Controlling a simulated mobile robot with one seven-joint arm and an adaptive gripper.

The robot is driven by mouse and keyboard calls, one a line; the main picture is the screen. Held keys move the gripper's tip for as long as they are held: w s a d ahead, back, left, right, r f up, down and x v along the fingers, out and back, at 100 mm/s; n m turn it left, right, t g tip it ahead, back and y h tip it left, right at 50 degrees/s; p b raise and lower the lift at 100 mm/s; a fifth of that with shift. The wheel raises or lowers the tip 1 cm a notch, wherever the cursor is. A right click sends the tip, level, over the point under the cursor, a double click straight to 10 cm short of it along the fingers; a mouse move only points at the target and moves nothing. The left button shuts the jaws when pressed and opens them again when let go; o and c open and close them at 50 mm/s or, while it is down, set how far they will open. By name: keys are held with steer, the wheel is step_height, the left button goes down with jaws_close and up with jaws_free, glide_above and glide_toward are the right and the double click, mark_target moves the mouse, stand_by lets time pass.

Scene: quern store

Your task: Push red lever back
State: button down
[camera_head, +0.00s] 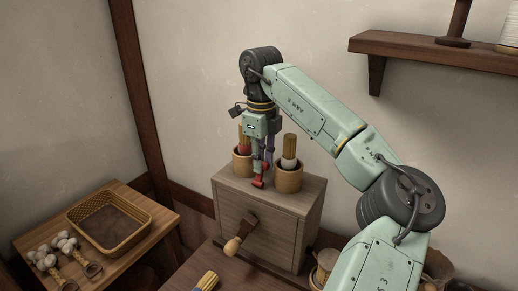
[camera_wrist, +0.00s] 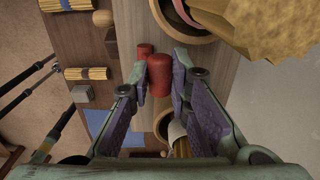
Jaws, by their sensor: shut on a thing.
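The red lever (camera_head: 258,183) is on top of the wooden cabinet (camera_head: 285,213), near its front edge. In the wrist view its red cylindrical grip (camera_wrist: 159,76) sits between the two fingertips, with a smaller red part beside it. My gripper (camera_head: 262,170) points down from above and is shut on the red lever; it also shows in the wrist view (camera_wrist: 160,84). The fingers hide part of the lever in the head view.
Two wooden cups with brushes stand close by on the cabinet top, the right cup (camera_head: 289,180) and the left cup (camera_head: 241,162). A wooden-handled crank (camera_head: 238,238) sticks out of the cabinet front. A wicker basket (camera_head: 142,228) stands on the left table. A shelf (camera_head: 420,47) hangs upper right.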

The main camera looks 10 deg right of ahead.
steer(key=shift+w+d+f+g+y+p, duration=0.2)
steer(key=shift+w+d+g+y+p, duration=0.2)
steer(key=shift+g+y, duration=0.3)
steer(key=c, duration=1.5)
jaws_free()
steer(key=r, duration=0.4)
steer(key=w+d+r, duration=0.1)
steer(key=r, duration=0.7)
steer(key=shift+w+d, duration=0.25)
steer(key=shift+f, duration=0.1)
